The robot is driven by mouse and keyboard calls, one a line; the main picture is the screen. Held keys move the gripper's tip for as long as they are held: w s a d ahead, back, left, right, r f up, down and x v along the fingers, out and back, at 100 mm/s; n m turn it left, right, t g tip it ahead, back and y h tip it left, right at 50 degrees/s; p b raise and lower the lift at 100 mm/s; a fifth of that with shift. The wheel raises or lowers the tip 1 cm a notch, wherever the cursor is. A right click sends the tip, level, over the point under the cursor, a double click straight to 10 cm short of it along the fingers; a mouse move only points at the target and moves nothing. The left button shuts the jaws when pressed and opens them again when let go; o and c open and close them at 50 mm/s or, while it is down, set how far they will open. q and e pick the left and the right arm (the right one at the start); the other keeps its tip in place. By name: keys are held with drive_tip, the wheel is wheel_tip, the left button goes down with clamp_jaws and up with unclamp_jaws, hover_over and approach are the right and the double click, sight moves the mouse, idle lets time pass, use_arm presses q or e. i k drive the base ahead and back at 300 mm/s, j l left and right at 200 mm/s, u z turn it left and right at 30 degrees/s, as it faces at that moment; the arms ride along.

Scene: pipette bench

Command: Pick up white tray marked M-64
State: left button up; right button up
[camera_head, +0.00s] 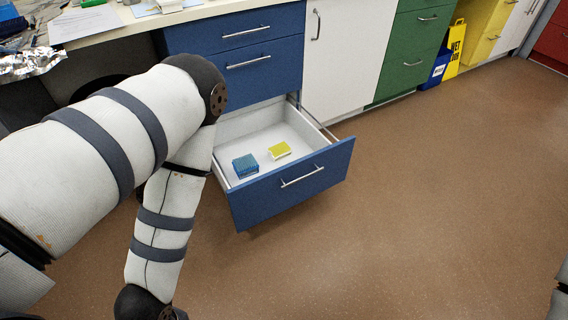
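I cannot make out a tray with a readable M-64 mark. An open blue-fronted drawer (292,186) with a white inside holds two small boxes. One is a blue box (245,166); the other has a yellow top and pale sides (280,150). They lie a little apart on the drawer floor. Any marking on them is too small to read. My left arm comes in from the left, bends above the drawer's left side and runs down to the bottom edge; its gripper is out of frame. Only a sliver of my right arm shows at the right edge.
A pale bench top (130,20) with paper (84,25) and crumpled foil (30,64) is at top left. Blue, white, green and yellow cabinets line the back. A yellow wet-floor sign (455,48) stands by them. The brown floor (420,200) at right is clear.

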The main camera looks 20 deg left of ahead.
sight(275, 151)
drive_tip(key=i+j+z, duration=0.2)
drive_tip(key=j+z, duration=0.15)
drive_tip(key=j, duration=0.35)
drive_tip(key=i+j+z, duration=0.1)
drive_tip(key=j+z, duration=0.25)
drive_tip(key=j, duration=0.35)
drive_tip(key=j+z, duration=0.35)
drive_tip(key=j, duration=0.4)
drive_tip(key=k+j+z, duration=0.1)
drive_tip(key=j+z, duration=0.2)
drive_tip(key=j, duration=0.45)
drive_tip(key=k+j+z, duration=0.15)
drive_tip(key=j+z, duration=0.2)
drive_tip(key=j, duration=0.4)
